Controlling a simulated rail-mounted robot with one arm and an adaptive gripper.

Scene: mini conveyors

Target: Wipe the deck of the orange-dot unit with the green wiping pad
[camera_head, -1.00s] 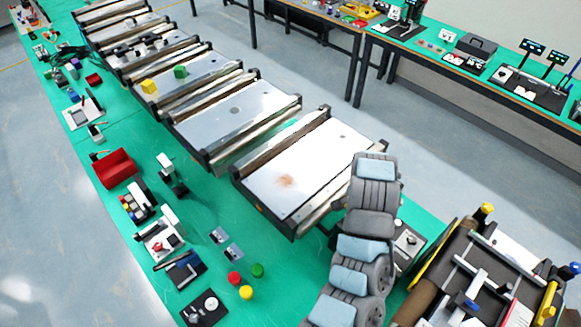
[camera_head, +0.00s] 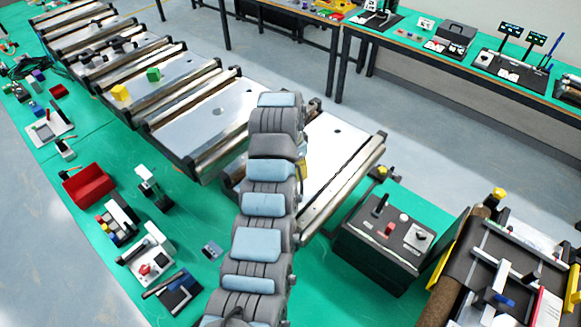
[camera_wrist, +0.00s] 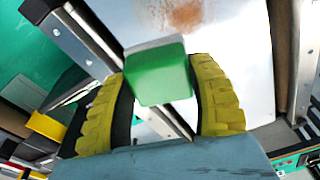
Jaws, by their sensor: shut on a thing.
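My gripper (camera_wrist: 160,85) has its two yellow fingers shut on the green wiping pad (camera_wrist: 157,72), one on each side of it. In the wrist view the pad is over the near edge of a pale metal deck (camera_wrist: 236,70). A reddish-brown smudge (camera_wrist: 183,13) lies on that deck beyond the pad, at the top of the picture. I cannot tell whether the pad touches the deck. In the head view this is the nearest conveyor unit, its deck (camera_head: 335,138) partly hidden behind my arm. No orange dot can be made out now; the smudge is hidden there too.
A metal roller (camera_head: 345,182) runs along the deck's near side. A dark control box (camera_head: 385,243) with buttons stands to the right. More conveyor units (camera_head: 205,112) line up toward the upper left. A red bin (camera_head: 88,185) and small devices stand on the green table at left.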

